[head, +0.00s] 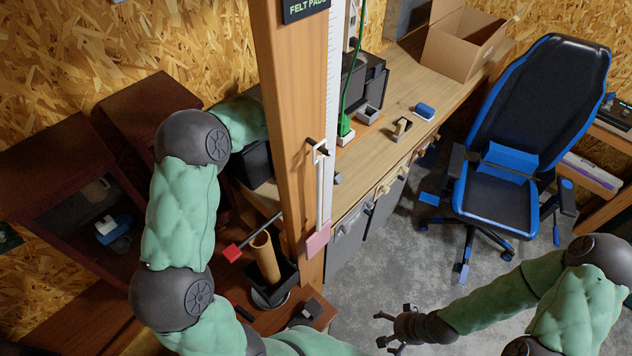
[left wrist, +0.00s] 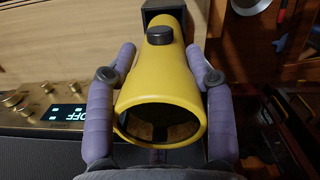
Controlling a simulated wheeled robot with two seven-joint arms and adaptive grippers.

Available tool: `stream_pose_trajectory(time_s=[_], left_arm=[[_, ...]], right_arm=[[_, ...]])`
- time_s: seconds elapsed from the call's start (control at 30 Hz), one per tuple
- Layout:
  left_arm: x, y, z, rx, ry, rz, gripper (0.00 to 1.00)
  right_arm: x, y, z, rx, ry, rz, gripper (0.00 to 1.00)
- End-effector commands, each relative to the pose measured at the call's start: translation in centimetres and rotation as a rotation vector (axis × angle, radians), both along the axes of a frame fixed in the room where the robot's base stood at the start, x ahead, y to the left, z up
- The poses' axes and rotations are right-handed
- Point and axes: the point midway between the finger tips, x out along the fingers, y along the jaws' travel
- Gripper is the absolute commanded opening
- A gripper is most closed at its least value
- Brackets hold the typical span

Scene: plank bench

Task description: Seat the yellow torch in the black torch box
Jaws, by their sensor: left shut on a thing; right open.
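The yellow torch (left wrist: 160,85) fills the middle of the left wrist view, its wide open head facing the camera and a black button on top. My left gripper (left wrist: 160,85) is shut on it, one purple finger on each side. The torch's far end points at a dark square-edged thing (left wrist: 163,7), perhaps the black torch box; whether the end is inside cannot be told. In the head view my left arm passes behind a wooden post, which hides its gripper and the torch. My right gripper (head: 403,328) is open and empty above the grey floor.
The wooden post (head: 280,120) blocks much of the head view. The bench (head: 440,85) bears a cardboard box (head: 462,45), a blue block (head: 425,110) and small trays. A blue-black chair (head: 510,150) stands right. A control panel (left wrist: 50,107) is left of the torch.

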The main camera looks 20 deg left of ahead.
Motion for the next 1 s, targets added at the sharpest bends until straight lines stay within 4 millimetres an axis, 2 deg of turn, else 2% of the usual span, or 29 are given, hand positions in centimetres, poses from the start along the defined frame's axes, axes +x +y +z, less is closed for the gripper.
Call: stream_pose_trajectory(time_s=[1.0], left_arm=[[0.1, 0.0, -2.0, 0.000, -0.002, 0.000, 0.03]], right_arm=[[0.0, 0.0, -1.4, 0.000, 0.000, 0.000, 0.99]])
